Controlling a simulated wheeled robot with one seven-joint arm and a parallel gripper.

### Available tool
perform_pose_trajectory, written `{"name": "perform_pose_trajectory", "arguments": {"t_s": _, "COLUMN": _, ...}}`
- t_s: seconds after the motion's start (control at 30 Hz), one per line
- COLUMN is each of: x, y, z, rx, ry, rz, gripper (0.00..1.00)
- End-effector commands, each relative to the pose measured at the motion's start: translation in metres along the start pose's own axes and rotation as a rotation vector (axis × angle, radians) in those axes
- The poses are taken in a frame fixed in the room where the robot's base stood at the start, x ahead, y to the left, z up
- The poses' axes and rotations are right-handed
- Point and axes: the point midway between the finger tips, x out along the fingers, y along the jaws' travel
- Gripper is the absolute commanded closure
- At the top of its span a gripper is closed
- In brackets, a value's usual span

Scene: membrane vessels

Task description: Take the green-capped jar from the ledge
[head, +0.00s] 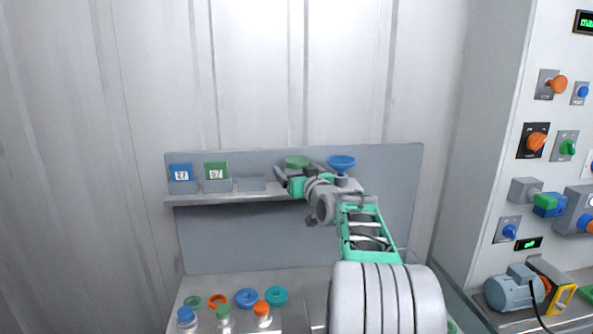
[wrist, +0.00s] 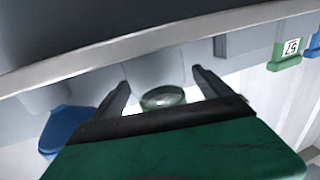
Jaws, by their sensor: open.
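The green-capped jar stands on the ledge (head: 236,199); its wide green cap (head: 297,161) shows just above my gripper (head: 293,177), which hides its body in the head view. In the wrist view, which looks upside down, the jar's pale body (wrist: 157,70) and green cap (wrist: 163,97) appear between the two black fingers of my gripper (wrist: 161,82). The fingers are apart, with a gap visible on each side of the jar. How deep the jar sits between them I cannot tell.
A blue-capped jar (head: 341,162) stands close to the right on the ledge, partly behind my arm. Left on the ledge are a blue tag (head: 180,171), a green tag (head: 215,170) and grey holders (head: 250,184). Several caps and rings lie below. A control panel (head: 540,110) stands right.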

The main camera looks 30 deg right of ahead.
Motion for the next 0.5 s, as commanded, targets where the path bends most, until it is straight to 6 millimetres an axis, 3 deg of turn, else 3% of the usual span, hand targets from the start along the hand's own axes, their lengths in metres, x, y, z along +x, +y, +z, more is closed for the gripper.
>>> {"name": "perform_pose_trajectory", "arguments": {"t_s": 0.2, "x": 0.0025, "y": 0.0015, "z": 0.001, "rx": 0.0, "ry": 0.0, "rz": 0.002, "gripper": 0.11}}
{"name": "perform_pose_trajectory", "arguments": {"t_s": 0.5, "x": 0.002, "y": 0.0025, "z": 0.0009, "rx": 0.0, "ry": -0.001, "rz": 0.004, "gripper": 0.34}}
